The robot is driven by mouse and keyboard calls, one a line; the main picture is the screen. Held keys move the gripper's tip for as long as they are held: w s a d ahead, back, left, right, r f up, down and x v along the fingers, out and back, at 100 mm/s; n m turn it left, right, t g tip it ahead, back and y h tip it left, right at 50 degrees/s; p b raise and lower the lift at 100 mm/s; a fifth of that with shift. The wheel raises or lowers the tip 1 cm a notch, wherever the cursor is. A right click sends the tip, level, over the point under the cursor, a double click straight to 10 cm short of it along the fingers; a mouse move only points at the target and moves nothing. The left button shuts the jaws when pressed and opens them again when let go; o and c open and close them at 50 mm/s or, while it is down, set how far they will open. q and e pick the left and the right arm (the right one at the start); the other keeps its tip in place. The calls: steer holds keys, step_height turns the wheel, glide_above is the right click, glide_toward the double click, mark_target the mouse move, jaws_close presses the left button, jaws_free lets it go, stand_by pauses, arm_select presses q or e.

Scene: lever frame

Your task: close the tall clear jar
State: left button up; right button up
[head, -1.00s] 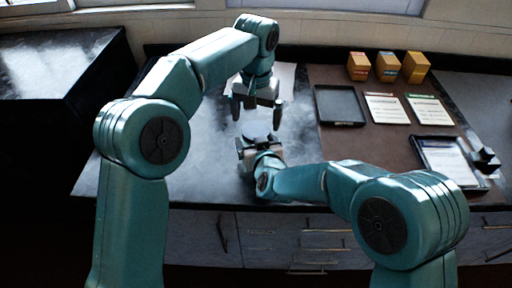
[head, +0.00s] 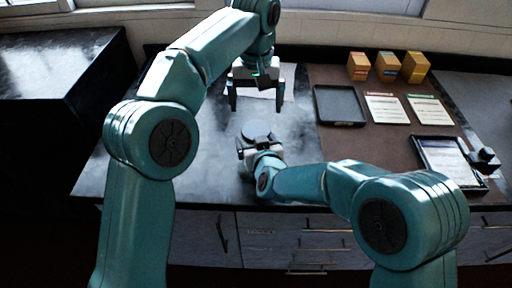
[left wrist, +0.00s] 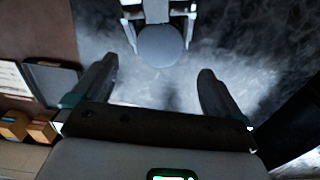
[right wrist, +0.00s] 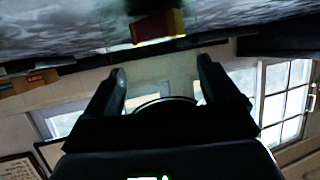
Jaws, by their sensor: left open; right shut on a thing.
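A round dark grey lid (head: 257,130) lies flat at the top of what my right gripper (head: 259,153) is shut on. The lid also shows in the left wrist view (left wrist: 160,46), just in front of the right gripper. The jar's clear body is mostly hidden; in the right wrist view a curved clear rim (right wrist: 165,101) shows between the fingers. My left gripper (head: 257,100) is open and empty, above and behind the lid, apart from it. Its spread fingers also show in the left wrist view (left wrist: 155,85). Whether the lid is fully seated cannot be told.
A black tray (head: 340,122), white cards (head: 387,109) and several tan boxes (head: 388,66) stand on the brown mat at the right. A tablet-like panel (head: 450,160) lies nearer. The grey bench (head: 190,130) is clear left of the grippers.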

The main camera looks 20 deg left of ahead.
mark_target(256, 130)
arm_select(q)
step_height(256, 130, down, 8)
steer(key=shift+f, duration=0.1)
arm_select(e)
steer(key=shift+s+f, duration=0.1)
steer(key=shift+f, duration=0.1)
stand_by(0.3)
arm_select(q)
steer(key=c, duration=1.1)
steer(key=shift+m, duration=1)
steer(key=o, duration=1.1)
step_height(256, 130, up, 12)
steer(key=shift+s, duration=0.1)
